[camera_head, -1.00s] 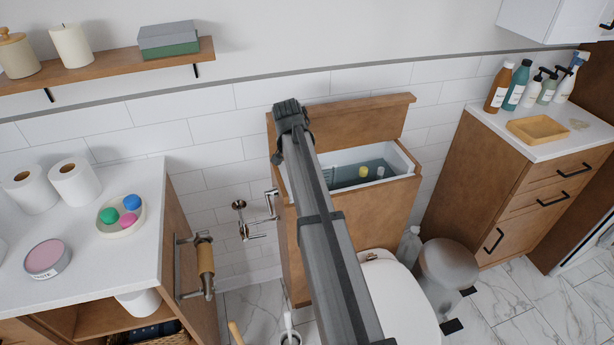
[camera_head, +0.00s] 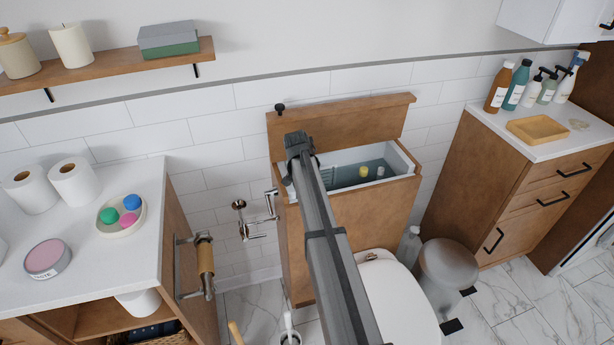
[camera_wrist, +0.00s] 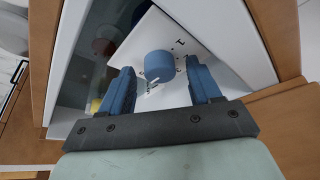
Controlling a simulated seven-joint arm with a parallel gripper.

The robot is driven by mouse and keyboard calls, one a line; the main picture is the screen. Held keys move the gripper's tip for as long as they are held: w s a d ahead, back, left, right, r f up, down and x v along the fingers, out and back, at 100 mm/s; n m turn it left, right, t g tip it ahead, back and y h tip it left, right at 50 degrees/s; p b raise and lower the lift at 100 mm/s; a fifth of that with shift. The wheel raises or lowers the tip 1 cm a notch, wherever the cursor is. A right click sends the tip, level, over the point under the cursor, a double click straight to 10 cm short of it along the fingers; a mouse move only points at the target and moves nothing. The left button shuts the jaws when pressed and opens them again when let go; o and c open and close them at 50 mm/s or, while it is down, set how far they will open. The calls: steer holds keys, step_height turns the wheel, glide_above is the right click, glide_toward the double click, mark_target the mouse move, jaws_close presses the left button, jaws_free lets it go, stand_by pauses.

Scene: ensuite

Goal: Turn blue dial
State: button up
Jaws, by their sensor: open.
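The blue dial (camera_wrist: 160,65) is a round knob on a white panel (camera_wrist: 205,25) with small dark marks, seen in the wrist view. My gripper (camera_wrist: 160,76) is open, with one blue finger to the left of the dial and one to the right. The fingertips are close to the dial's near side, with a gap visible on both sides. In the head view my arm reaches over the open wooden tank cabinet (camera_head: 350,225). The dial and my fingers are hidden there.
The tank (camera_head: 345,178) holds dark water with yellow and white items inside. Its raised wooden lid (camera_head: 350,120) stands behind. A metal valve pipe (camera_head: 258,216) is at left. A counter (camera_head: 130,190) and a drawer cabinet (camera_head: 500,185) flank the tank.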

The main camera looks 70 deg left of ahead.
steer(key=shift+f, duration=0.2)
steer(key=shift+c, duration=0.4)
steer(key=c, duration=1)
steer(key=shift+o, duration=0.2)
steer(key=shift+n, duration=0.3)
steer(key=n+g, duration=0.1)
steer(key=n, duration=0.2)
steer(key=shift+w+y, duration=0.2)
steer(key=shift+y, duration=0.2)
steer(key=shift+w+n+g, duration=0.1)
steer(key=shift+n+g, duration=0.45)
steer(key=shift+n, duration=0.75)
steer(key=shift+w+n+g, duration=0.1)
steer(key=shift+n+g, duration=0.45)
steer(key=shift+n, duration=0.75)
